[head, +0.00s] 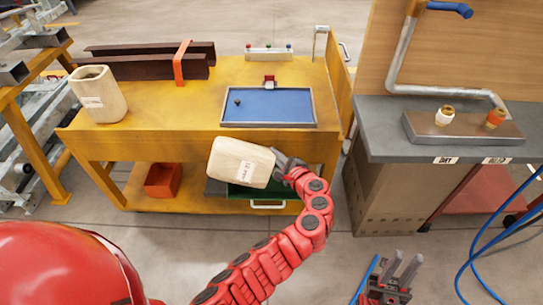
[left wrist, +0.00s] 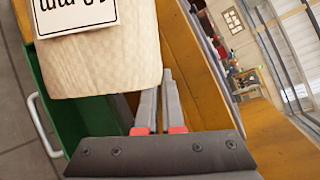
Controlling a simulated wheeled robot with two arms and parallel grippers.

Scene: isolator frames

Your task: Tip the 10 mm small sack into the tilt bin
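A pale cream sack (head: 240,163) with a white label hangs tilted on its side in front of the yellow bench. The label starts with "10"; the rest is too small to read surely. My left gripper (head: 284,163) is shut on its right end, and the sack (left wrist: 105,65) fills the upper left of the left wrist view. A green bin (head: 262,190) with a white handle sits low under the bench, partly hidden by the sack; it also shows in the left wrist view (left wrist: 85,115). My right gripper (head: 399,270) is open and empty at the bottom right.
A second pale sack (head: 104,97) stands upright on the bench (head: 170,120) at left. A blue tray (head: 268,106) with a small dark object lies beside it. An orange bin (head: 164,180) is below. A grey counter (head: 385,125) stands at right.

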